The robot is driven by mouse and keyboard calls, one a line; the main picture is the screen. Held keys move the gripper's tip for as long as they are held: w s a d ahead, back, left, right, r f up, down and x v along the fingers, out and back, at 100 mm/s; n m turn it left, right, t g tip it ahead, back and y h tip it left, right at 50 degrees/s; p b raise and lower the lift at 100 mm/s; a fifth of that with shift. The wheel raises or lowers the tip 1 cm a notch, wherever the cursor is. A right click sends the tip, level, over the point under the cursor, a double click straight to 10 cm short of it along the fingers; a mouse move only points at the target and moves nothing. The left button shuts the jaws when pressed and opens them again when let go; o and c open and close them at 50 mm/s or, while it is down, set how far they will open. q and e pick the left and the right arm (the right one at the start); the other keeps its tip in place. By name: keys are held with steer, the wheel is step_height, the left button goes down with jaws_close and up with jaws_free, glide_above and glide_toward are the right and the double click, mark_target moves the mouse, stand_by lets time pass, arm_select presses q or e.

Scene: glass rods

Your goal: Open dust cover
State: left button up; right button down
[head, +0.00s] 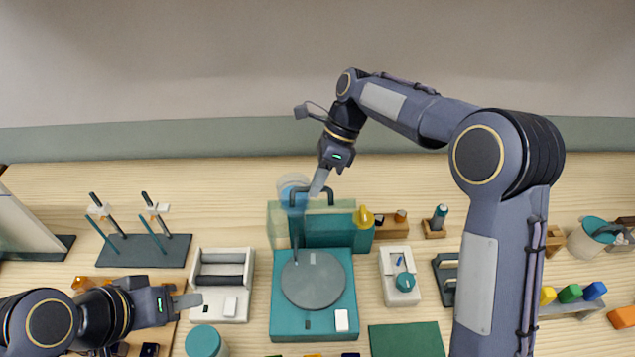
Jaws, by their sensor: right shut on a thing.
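A teal device (282,325) with a round grey plate (312,280) sits at the front middle. Behind it a greenish, partly see-through dust cover (340,236) stands raised, with a dark handle (330,193) along its upper edge. My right gripper (317,188) reaches down from above and is shut on the handle, its fingers partly hiding it. The round plate lies uncovered from above. My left gripper (186,298) hovers at the left, beside a white device with rollers (235,305); the gap between its fingers is unclear.
A bluish clear vessel (291,183) stands just left of my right gripper. A rod stand (150,250) is at the left. A yellow cone-like object (363,216) and a white box with a teal knob (393,295) are at the right. A green mat (405,340) lies in front.

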steer(key=shift+s+d+f, duration=0.1)
steer(key=shift+d+f, duration=0.05)
steer(key=shift+f, duration=0.35)
steer(key=c, duration=1.8)
jaws_free()
steer(key=shift+c, duration=0.2)
steer(key=o, duration=0.4)
steer(key=shift+r, duration=0.2)
steer(key=shift+r, duration=0.1)
steer(key=v, duration=0.7)
steer(key=shift+w+d+r, duration=0.1)
steer(key=shift+w+r, duration=0.15)
